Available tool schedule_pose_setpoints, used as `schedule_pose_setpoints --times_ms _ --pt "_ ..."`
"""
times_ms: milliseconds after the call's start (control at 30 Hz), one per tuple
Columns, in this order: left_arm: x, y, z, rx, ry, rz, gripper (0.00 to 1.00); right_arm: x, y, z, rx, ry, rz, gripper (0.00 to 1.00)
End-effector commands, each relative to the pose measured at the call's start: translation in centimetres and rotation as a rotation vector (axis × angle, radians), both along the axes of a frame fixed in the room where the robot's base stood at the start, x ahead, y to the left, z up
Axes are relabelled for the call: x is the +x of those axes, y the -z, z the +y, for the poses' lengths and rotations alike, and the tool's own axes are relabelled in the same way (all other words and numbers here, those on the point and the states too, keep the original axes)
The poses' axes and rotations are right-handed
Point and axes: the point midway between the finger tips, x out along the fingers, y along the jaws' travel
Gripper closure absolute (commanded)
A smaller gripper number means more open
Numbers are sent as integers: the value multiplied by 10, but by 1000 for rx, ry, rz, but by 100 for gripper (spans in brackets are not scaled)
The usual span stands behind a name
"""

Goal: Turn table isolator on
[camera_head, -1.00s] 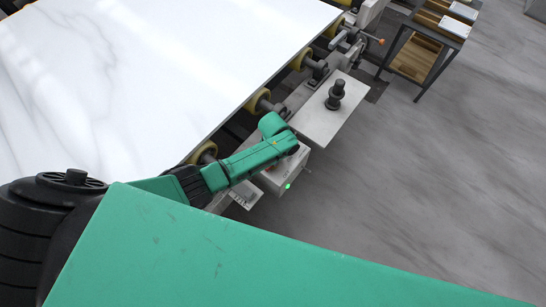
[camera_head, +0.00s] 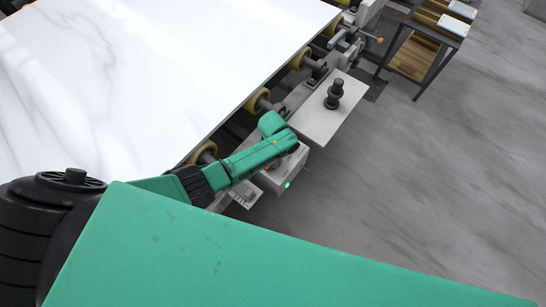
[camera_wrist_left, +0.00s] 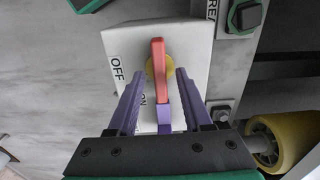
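The table isolator is a pale box (camera_wrist_left: 190,48) with a red rotary handle (camera_wrist_left: 158,68) on a yellow disc (camera_wrist_left: 169,67) in the left wrist view. The handle stands upright in that picture; its lower part looks purple. The OFF label (camera_wrist_left: 117,70) is left of the disc; the ON label (camera_wrist_left: 143,99), partly covered, is lower left. My left gripper (camera_wrist_left: 162,95) is open, its purple fingers either side of the handle's lower part with gaps visible. In the head view the box (camera_head: 290,172) shows below my left arm's end, which hides the handle and fingers. My right gripper is out of view.
The white marble slab (camera_head: 110,70) lies on yellow rollers (camera_head: 257,101) beside my left arm. A shelf rack (camera_head: 414,55) stands at the back right. The grey floor at right is clear.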

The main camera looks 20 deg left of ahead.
Motion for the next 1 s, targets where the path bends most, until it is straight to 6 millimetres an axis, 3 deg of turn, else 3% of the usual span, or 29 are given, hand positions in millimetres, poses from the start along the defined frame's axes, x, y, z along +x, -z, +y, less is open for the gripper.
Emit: schedule_pose_setpoints --times_ms 133,267,600,700,833,1000 --pt "-1 -2 0 1 0 2 50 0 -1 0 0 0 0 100" --pt "-1 -19 0 -2 0 1 50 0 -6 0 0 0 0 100" --pt "0 -112 0 -2 1 -3 50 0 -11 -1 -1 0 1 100" --pt "0 -132 -1 -2 1 -2 50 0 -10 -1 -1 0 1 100" --pt "0 -144 0 0 0 -1 50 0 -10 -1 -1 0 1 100" --pt "-1 -146 0 0 0 1 50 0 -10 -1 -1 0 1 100"
